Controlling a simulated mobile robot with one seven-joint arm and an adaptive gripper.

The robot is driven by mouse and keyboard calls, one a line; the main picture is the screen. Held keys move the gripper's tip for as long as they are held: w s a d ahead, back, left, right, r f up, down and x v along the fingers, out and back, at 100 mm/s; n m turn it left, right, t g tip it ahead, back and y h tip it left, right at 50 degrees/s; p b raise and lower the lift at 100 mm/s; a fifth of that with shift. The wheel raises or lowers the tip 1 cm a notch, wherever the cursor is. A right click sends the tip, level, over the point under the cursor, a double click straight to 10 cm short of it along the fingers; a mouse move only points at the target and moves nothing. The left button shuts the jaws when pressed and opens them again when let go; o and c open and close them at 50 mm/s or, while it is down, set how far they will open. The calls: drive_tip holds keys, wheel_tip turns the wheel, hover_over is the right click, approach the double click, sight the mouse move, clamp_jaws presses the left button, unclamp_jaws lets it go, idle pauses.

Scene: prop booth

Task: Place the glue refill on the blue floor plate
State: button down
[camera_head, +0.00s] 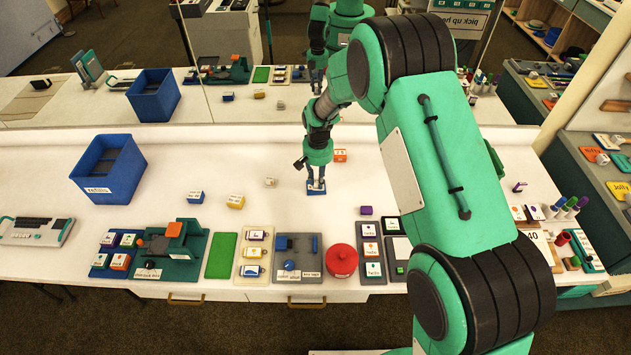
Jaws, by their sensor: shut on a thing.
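My gripper (316,181) points down over the white table, right of the middle. It is shut on a small blue block with a pale label (316,190), at or just above the table top; I cannot tell whether it touches. Its label is too small to read, so I cannot confirm that it is the glue refill. A blue plate (98,272) lies at the left front, beside the green machine, with several small white-topped blocks on it. My gripper is far to the right of this plate and behind it.
A blue bin (107,170) stands at the left back. Loose blocks, blue (195,197), yellow (236,201) and orange (340,155), lie around. The green machine (170,250), grey tray (298,272) and red round container (342,261) line the front. A mirror behind repeats the scene.

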sight(316, 180)
drive_tip(key=shift+w+a+f, duration=0.1)
drive_tip(key=shift+w+a, duration=0.1)
drive_tip(key=shift+w, duration=0.55)
drive_tip(key=shift+w+a+f, duration=0.1)
drive_tip(key=shift+w+a, duration=0.1)
drive_tip(key=shift+w, duration=0.5)
drive_tip(key=shift+f+b, duration=0.5)
drive_tip(key=shift+f, duration=1.2)
drive_tip(key=shift+f, duration=0.15)
drive_tip(key=c, duration=1.6)
unclamp_jaws()
drive_tip(key=shift+o, duration=0.2)
wheel_tip(316, 180, up, 12)
drive_tip(key=p, duration=0.2)
